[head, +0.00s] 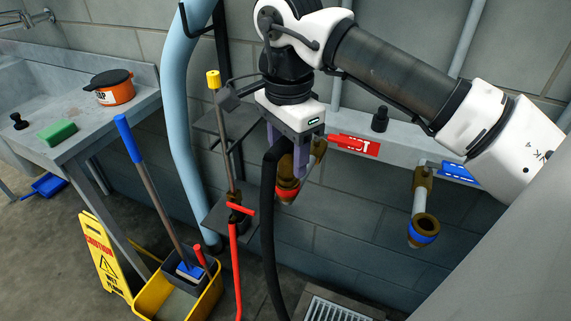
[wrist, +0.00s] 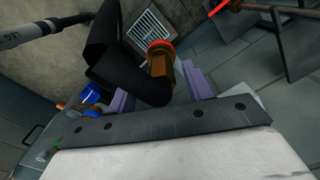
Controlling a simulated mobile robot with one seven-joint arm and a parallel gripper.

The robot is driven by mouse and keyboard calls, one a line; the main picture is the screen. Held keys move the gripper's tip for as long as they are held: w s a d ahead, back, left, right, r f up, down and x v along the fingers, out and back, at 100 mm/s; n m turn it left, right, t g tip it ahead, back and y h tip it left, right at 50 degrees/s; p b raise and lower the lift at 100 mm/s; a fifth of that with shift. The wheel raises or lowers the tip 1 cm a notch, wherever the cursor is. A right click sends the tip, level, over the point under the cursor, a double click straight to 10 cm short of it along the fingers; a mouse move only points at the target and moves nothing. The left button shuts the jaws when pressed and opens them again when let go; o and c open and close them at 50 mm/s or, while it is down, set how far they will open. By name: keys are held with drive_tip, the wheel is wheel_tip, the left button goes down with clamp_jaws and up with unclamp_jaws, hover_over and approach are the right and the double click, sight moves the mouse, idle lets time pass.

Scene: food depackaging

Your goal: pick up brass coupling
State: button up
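A brass coupling with a red ring (head: 287,184) hangs by the wall under the red HOT label. It also shows in the wrist view (wrist: 161,62), with a black hose (wrist: 124,62) beside it. A similar brass fitting with a blue ring (head: 422,232) hangs farther right. My gripper (head: 287,160) points down at the red-ringed piece. Its purple fingers stand apart in the wrist view (wrist: 158,92), with the hose and brass between them. I see no clear grip on either. The hose partly hides the brass and the left finger in the head view.
A black hose (head: 269,220) hangs down in front of the wall. A red-handled pole (head: 234,200) and a light-blue pipe (head: 176,110) stand to the left. A yellow mop bucket (head: 150,304) and caution sign (head: 103,256) are lower left. A floor grate (head: 335,311) lies below.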

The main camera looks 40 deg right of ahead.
clamp_jaws()
